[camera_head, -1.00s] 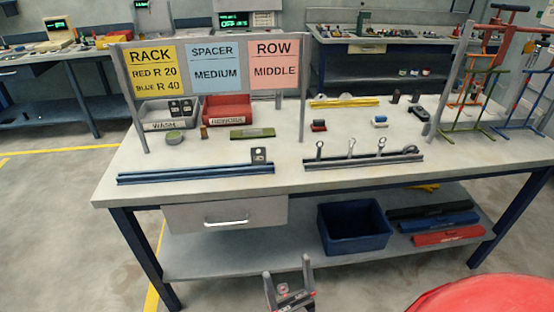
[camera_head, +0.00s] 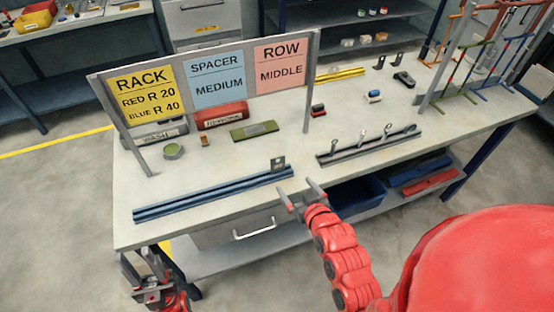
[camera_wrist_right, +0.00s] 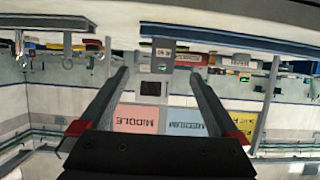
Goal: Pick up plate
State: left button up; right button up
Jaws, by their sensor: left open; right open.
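A small grey plate (camera_head: 278,163) with holes stands upright at the right end of the blue rail (camera_head: 215,193), near the table's front edge. My right gripper (camera_head: 299,191) is open and empty at the front edge, just in front of the plate and slightly right of it. In the right wrist view, which is upside down, the plate (camera_wrist_right: 163,56) appears ahead, roughly between the two open fingers (camera_wrist_right: 159,76), with no finger touching it. My left gripper (camera_head: 140,288) is open and empty, low at the left, in front of the table's left corner.
A sign board (camera_head: 200,85) on posts stands across the table behind the rail. A green block (camera_head: 254,131) and red bin (camera_head: 221,114) lie behind. Coloured racks (camera_head: 480,60) stand at far right.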

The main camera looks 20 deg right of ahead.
jog(key=b, duration=0.7)
send_near(279, 165)
jog(key=shift+w+d+f, duration=0.1)
jog(key=shift+w+f, duration=0.15)
jog(key=shift+f, duration=0.3)
jog(key=shift+w+d+f, duration=0.1)
jog(key=shift+w+f, duration=0.2)
jog(key=shift+f, duration=0.2)
jog(key=shift+x, duration=0.85)
jog(key=w, duration=0.1)
jog(key=w+p, duration=0.1)
jog(key=w, duration=0.1)
jog(key=w+p, duration=0.1)
jog(key=shift+w+f, duration=0.15)
jog(key=shift+f, duration=0.15)
jog(key=shift+w+a+f, duration=0.1)
jog(key=shift+w+f, duration=0.1)
jog(key=shift+w, duration=0.15)
jog(key=shift+w+a+f+p, duration=0.1)
jog(key=shift+w+a+p, duration=0.1)
jog(key=shift+w+p, duration=0.55)
jog(key=x, duration=0.1)
jog(key=p+x, duration=0.1)
jog(key=x, duration=0.1)
jog(key=shift+a+f, duration=0.1)
jog(key=shift+a, duration=0.1)
jog(key=shift+w+f, duration=0.2)
jog(key=shift+f, duration=0.1)
grip_shut()
